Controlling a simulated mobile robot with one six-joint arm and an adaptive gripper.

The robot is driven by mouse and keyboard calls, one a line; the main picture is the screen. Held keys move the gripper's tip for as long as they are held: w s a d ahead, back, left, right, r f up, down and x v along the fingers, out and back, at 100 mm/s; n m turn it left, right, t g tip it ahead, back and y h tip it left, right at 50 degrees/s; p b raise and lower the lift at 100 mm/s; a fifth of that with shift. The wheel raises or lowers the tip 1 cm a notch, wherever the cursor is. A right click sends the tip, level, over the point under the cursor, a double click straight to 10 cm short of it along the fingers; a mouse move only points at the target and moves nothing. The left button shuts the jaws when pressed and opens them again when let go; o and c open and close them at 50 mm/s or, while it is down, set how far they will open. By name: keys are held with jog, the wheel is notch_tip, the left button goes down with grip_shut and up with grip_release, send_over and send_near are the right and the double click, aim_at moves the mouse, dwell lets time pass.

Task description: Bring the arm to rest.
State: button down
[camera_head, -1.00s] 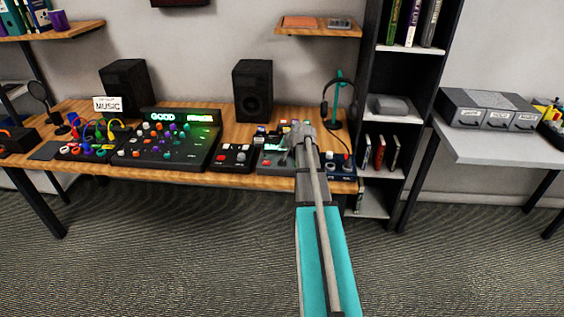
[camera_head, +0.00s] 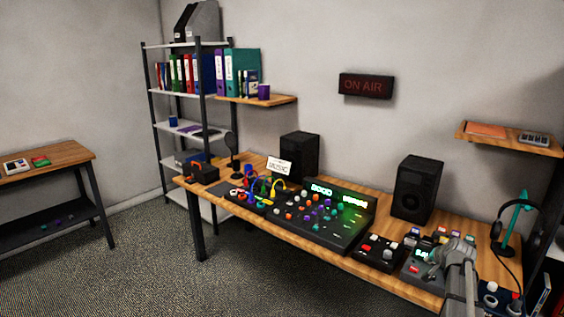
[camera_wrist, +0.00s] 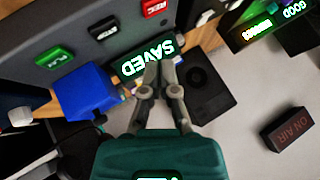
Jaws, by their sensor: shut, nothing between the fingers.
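My gripper (camera_wrist: 158,68) is shut and empty in the wrist view. Its fingertips overlap the lower edge of a lit green display reading SAVED (camera_wrist: 132,68), on a grey device with several coloured buttons. I cannot tell whether they touch it. In the head view my gripper (camera_head: 434,262) is over the right part of the desk (camera_head: 392,285), above that grey device (camera_head: 415,270). My arm enters that view from the lower right.
A mixing console (camera_head: 315,222) and a patch box with cables (camera_head: 255,196) stand left on the desk. A speaker (camera_head: 416,188) stands behind, a headphone stand (camera_head: 512,222) at right. A blue block (camera_wrist: 88,95) is close left of my fingers. Open floor lies in front.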

jog(key=s+a+r+n+g+p, duration=0.1)
jog(key=s+a+n+g+p, duration=0.2)
jog(key=s+a, duration=0.4)
jog(key=s+a+r+n+g+p, duration=0.2)
jog(key=s+a, duration=0.5)
jog(key=a, duration=1)
jog(key=s+a+r+n+g+p, duration=0.1)
jog(key=s+a+n+g+p, duration=0.2)
jog(key=s+a, duration=0.4)
jog(key=a+n+p, duration=0.1)
jog(key=a, duration=0.5)
jog(key=shift+r+g, duration=0.3)
jog(key=shift+r, duration=0.1)
jog(key=shift+s, duration=0.1)
